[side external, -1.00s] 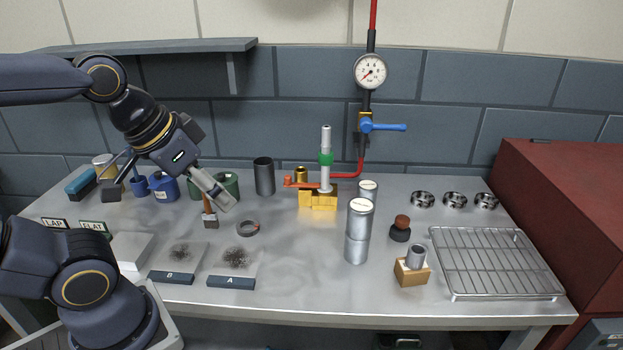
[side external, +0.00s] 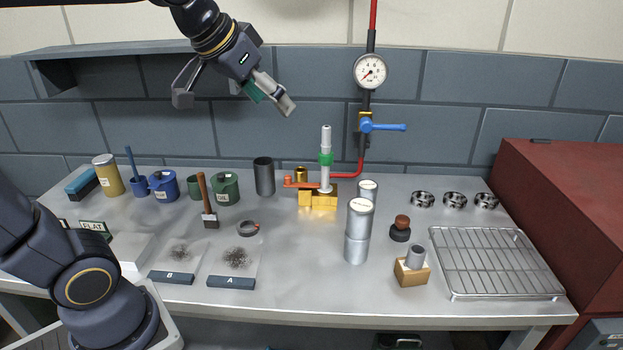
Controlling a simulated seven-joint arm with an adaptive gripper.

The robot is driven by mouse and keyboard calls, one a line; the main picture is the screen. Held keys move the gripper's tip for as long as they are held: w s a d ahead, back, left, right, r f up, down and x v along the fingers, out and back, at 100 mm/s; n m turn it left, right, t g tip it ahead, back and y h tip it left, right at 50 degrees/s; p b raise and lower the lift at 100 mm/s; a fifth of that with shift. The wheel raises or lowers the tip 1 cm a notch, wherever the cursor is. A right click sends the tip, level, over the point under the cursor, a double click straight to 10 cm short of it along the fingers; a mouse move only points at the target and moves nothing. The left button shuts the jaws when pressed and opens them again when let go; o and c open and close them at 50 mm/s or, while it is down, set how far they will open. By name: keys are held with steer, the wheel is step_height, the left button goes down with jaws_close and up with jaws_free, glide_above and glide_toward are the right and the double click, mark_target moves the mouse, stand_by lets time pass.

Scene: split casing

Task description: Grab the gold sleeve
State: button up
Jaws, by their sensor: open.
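A small gold, brass-like sleeve (side external: 301,175) stands upright at the back of the bench, behind and left of the gold block (side external: 318,200); its lower part is hidden by the red-orange lever. A taller yellow-gold cylinder (side external: 107,176) with a pale top stands at the far left. My gripper (side external: 234,100) is open, with its fingers spread wide and nothing seen between them. It is high above the bench, in front of the wall, up and to the left of the small sleeve and apart from everything.
A grey rod with a green collar (side external: 326,158) rises from the gold block. A dark tube (side external: 264,176) stands left of the sleeve. Silver cylinders (side external: 358,235) stand to its right. A gauge (side external: 370,72) and blue valve handle (side external: 385,127) are on the wall pipe.

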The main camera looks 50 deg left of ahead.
steer(key=w+a, duration=0.5)
steer(key=w, duration=0.5)
steer(key=n+g+y, duration=0.1)
steer(key=n+g, duration=0.2)
steer(key=n, duration=0.1)
glide_above(301, 176)
steer(key=s+a, duration=0.1)
step_height(301, 176, down, 30)
steer(key=shift+x, duration=3)
steer(key=shift+d, duration=0.1)
steer(key=c, duration=1.4)
